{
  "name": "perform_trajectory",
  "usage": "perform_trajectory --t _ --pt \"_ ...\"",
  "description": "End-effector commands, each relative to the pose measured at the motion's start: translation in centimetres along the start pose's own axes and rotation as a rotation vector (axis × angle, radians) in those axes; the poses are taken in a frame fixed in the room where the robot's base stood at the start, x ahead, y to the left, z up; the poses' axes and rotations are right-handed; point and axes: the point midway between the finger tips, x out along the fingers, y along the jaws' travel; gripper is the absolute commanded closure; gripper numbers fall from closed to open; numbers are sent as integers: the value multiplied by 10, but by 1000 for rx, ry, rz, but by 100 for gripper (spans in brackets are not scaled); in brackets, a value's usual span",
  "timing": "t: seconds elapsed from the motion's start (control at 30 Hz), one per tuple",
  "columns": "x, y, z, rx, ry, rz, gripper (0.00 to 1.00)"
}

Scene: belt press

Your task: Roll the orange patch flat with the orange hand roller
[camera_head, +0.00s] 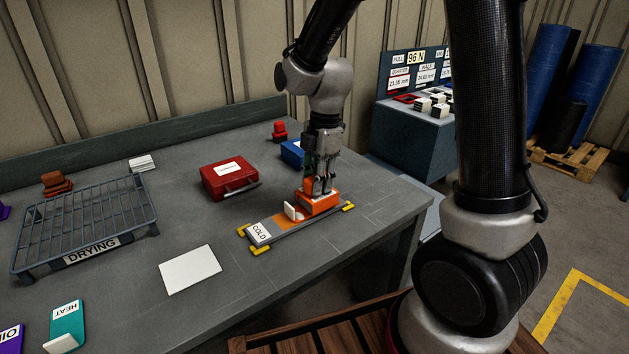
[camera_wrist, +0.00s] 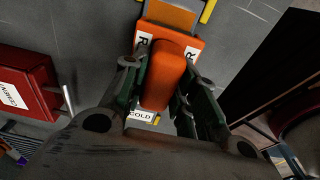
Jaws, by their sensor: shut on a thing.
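The orange hand roller (camera_head: 318,204) has an orange handle and a wider body with white labels marked R in the wrist view (camera_wrist: 195,48). My gripper (camera_head: 321,187) is shut on its handle from above; in the wrist view the fingers (camera_wrist: 165,76) sit on both sides of it. The roller is over a grey strip marked COLD (camera_head: 259,233), at its right part. The orange patch (camera_head: 283,223) shows on the strip to the left of the roller. The roller's underside is hidden, so I cannot tell whether it touches the patch. A small white upright piece (camera_head: 290,210) stands beside the roller.
Yellow corner pieces (camera_head: 347,207) mark the strip's ends, near the table's right edge. A red case (camera_head: 228,181) and a blue box (camera_head: 292,153) stand behind. A DRYING rack (camera_head: 91,247), a white sheet (camera_head: 190,269) and a teal HEAT piece (camera_head: 67,325) lie left.

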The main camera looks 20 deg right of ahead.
Motion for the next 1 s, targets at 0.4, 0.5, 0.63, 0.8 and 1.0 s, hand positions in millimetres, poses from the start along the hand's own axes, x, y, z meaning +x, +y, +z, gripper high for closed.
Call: perform_trajectory --t 0.4,0.5,0.63,0.8,1.0 --pt "1 0 -2 -1 0 -1 91" --pt "0 0 -5 -2 0 -1 91" --pt "0 -1 -10 -1 0 -1 91" --pt "0 0 -10 0 0 -1 91" --pt "0 0 -11 -1 0 0 91"
